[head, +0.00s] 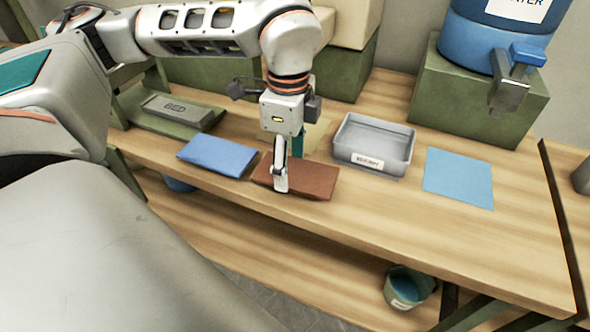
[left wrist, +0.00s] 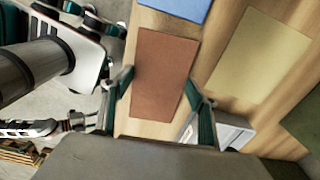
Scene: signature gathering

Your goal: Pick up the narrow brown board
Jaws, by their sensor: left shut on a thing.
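The narrow brown board (head: 313,184) lies flat at the front edge of the wooden table, between a blue board and a grey tray. My left gripper (head: 281,188) points down over it and is shut on it, with one finger at its near side. In the left wrist view the brown board (left wrist: 164,70) shows between the two fingertips (left wrist: 160,97). I cannot tell whether it touches the table. What seems to be my right gripper (left wrist: 78,122) shows small at the left of the left wrist view; its jaws are unclear.
A blue board (head: 217,156) lies left of the brown one, and a tan board (left wrist: 262,55) lies behind. A grey tray (head: 374,146) and a light blue sheet (head: 458,178) are to the right. A blue water container (head: 490,40) stands on a green block at the back.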

